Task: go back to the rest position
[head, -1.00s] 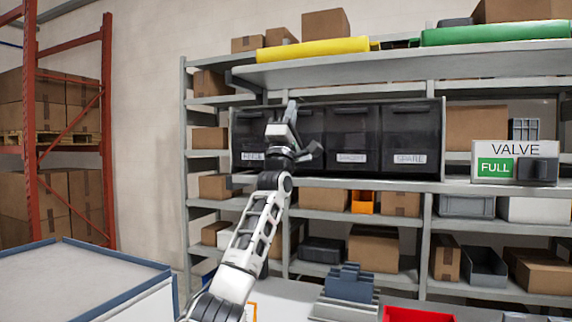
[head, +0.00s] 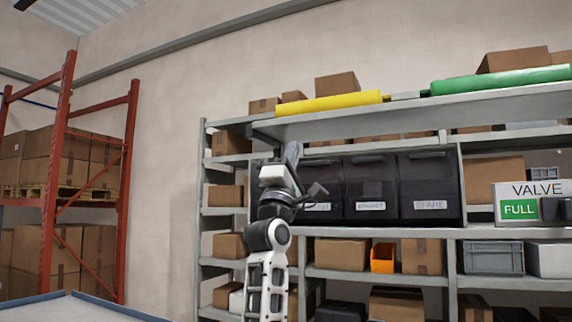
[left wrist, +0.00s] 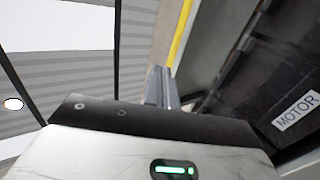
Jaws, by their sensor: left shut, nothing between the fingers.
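My left gripper (head: 292,158) is raised in front of the left end of the dispenser row in the head view, its fingers pointing up. It is shut and empty. In the left wrist view the closed fingers (left wrist: 160,88) point up beside a dark bin labelled MOTOR (left wrist: 297,110). My arm hides part of the leftmost bin in the head view. The black dispenser bins (head: 372,185) stand side by side on the shelf, one with a SPARE label. My right gripper is in neither view.
A grey shelving unit (head: 350,230) holds cardboard boxes, an orange bin (head: 382,258), and yellow (head: 330,102) and green (head: 505,79) rolls on top. A VALVE sign (head: 534,190) reads FULL. A red rack (head: 130,190) stands left. The wall between is bare.

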